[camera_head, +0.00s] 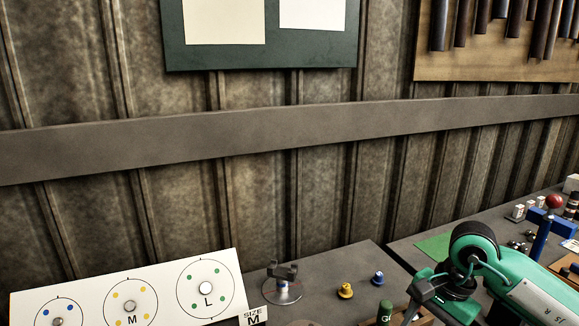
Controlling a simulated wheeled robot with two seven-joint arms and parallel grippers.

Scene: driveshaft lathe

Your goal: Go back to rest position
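My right arm, green and black, comes in from the lower right. Its dark gripper (422,298) is over the workbench (335,270) near the bottom edge and is partly cut off, so its fingers do not show clearly. I cannot tell whether it is open or shut or holds anything. A green-topped cylinder (385,311) stands just left of it, cut by the bottom edge. My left gripper is not in view.
A white board (75,280) with dotted circles marked M and L stands at lower left. Beside it are a round metal fixture (282,287), a yellow knob (346,291) and a blue knob (377,279). A second bench at right holds small parts, a red ball (554,201) and a blue stand (540,238).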

